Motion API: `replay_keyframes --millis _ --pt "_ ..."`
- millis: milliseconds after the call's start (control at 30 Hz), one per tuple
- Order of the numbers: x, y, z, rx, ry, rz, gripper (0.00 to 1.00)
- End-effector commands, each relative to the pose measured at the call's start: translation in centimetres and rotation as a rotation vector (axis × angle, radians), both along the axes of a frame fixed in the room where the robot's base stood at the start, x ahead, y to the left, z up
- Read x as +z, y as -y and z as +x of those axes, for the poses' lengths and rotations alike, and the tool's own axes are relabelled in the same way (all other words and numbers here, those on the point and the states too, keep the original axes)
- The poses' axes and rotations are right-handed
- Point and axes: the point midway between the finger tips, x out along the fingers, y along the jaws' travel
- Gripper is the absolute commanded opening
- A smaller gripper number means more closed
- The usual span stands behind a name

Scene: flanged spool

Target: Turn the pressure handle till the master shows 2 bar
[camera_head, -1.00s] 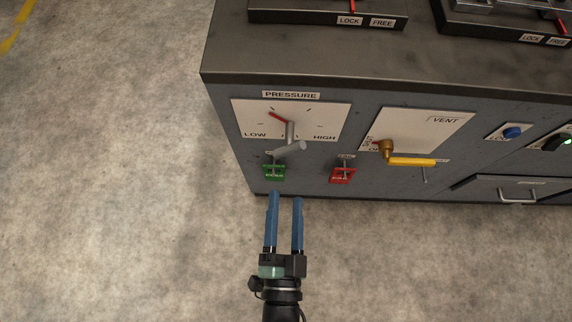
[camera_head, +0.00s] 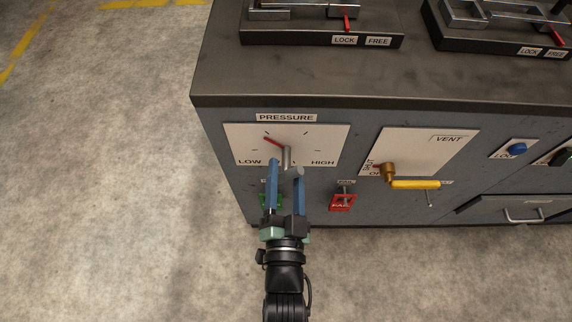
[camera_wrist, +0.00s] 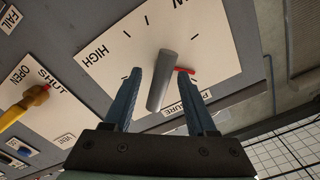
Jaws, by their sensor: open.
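The pressure handle (camera_head: 286,157) is a grey bar standing out from a white dial plate (camera_head: 325,142) marked LOW and HIGH on the cabinet front. Its red pointer (camera_head: 273,141) points up and left, towards the LOW side. My gripper (camera_head: 286,168) is open, with its blue fingertips at the handle. In the wrist view the handle (camera_wrist: 161,82) shows between the two spread fingers (camera_wrist: 160,75), with no clear grip on it. The pointer's red tip (camera_wrist: 185,70) shows beside one fingertip. No master gauge or bar reading is in view.
Right of the dial are a yellow vent lever (camera_head: 414,184) and a red FAIL tag (camera_head: 343,202). A green tag (camera_head: 264,200) is partly hidden behind my gripper. Clamps with red levers sit on the cabinet top (camera_head: 300,75). The floor to the left is clear.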

Motion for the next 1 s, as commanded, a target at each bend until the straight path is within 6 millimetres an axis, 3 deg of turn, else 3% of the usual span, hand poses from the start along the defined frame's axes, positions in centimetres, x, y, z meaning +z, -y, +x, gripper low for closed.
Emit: replay_keyframes --millis 200,533,833,1000 --pt "-0.1 0.0 1.9 0.0 0.0 0.001 0.57" --pt "0.0 0.0 2.1 0.0 0.0 0.0 0.57" --pt "0.0 0.0 2.1 0.001 -0.001 0.0 0.03" --pt "0.0 0.0 2.1 0.0 0.0 0.0 0.0"
